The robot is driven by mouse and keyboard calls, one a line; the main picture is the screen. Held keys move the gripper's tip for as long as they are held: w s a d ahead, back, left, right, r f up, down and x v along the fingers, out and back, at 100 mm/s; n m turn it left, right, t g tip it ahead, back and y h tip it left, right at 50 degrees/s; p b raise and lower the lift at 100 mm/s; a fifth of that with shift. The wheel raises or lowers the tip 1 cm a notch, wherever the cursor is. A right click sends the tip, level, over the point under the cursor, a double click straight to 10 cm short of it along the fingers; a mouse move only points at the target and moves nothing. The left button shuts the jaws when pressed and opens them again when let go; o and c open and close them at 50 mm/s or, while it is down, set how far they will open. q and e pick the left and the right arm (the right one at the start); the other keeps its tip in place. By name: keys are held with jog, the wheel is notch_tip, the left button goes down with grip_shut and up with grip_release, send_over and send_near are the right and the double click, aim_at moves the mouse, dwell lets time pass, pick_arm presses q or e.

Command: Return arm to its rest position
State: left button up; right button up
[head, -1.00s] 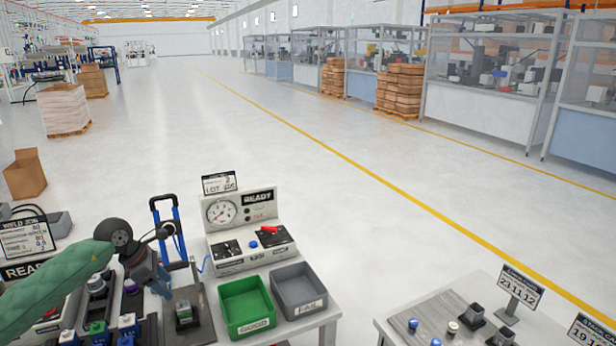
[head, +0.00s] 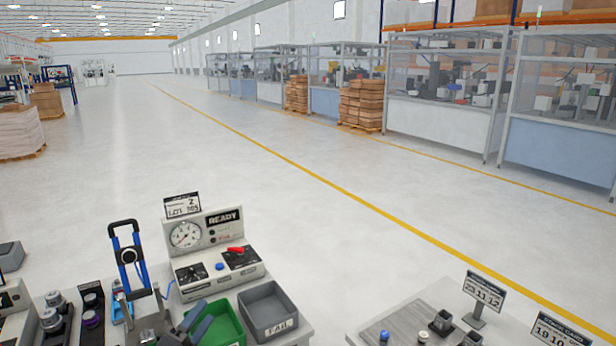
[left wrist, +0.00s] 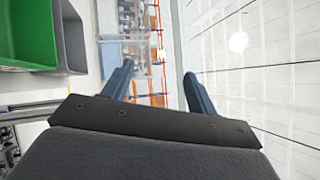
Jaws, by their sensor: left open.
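My left gripper (head: 196,322) shows at the bottom of the head view, in front of the green bin (head: 228,318). Most of its arm is out of view below. In the left wrist view, its two blue-grey fingers (left wrist: 159,82) are spread apart with nothing between them. My right gripper is not in view.
A grey FAIL bin (head: 268,308) stands right of the green bin. Behind them is a test station with a gauge (head: 186,235). Sockets and small parts stand at the left. A second table (head: 405,325) with small parts and signs is at the right. Open floor lies beyond.

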pick_arm(q)
jog(key=s+a+f+n+g+y, duration=0.2)
jog(key=s+f+n+g+y, duration=0.1)
jog(key=s+f+n+y, duration=0.5)
jog(key=s+a+f+n+g+y, duration=0.25)
jog(key=f+n, duration=0.35)
jog(key=n, duration=0.3)
jog(key=s+d+f+n+g+h, duration=0.1)
jog(key=s+d+f+n+g, duration=0.3)
jog(key=s, duration=0.6)
jog(key=s+d+f+n+g+h, duration=0.15)
jog(key=s+d+f+g, duration=0.35)
jog(key=s, duration=0.6)
notch_tip(320, 180, down, 26)
jog(key=w+g+b, duration=0.1)
jog(key=w+g, duration=0.1)
jog(key=s+f, duration=0.4)
jog(key=f, duration=0.8)
jog(key=s+f+g, duration=0.1)
jog(key=s+f, duration=0.3)
jog(key=f, duration=0.8)
jog(key=shift+d+f+b, duration=0.3)
jog(key=shift+b, duration=0.15)
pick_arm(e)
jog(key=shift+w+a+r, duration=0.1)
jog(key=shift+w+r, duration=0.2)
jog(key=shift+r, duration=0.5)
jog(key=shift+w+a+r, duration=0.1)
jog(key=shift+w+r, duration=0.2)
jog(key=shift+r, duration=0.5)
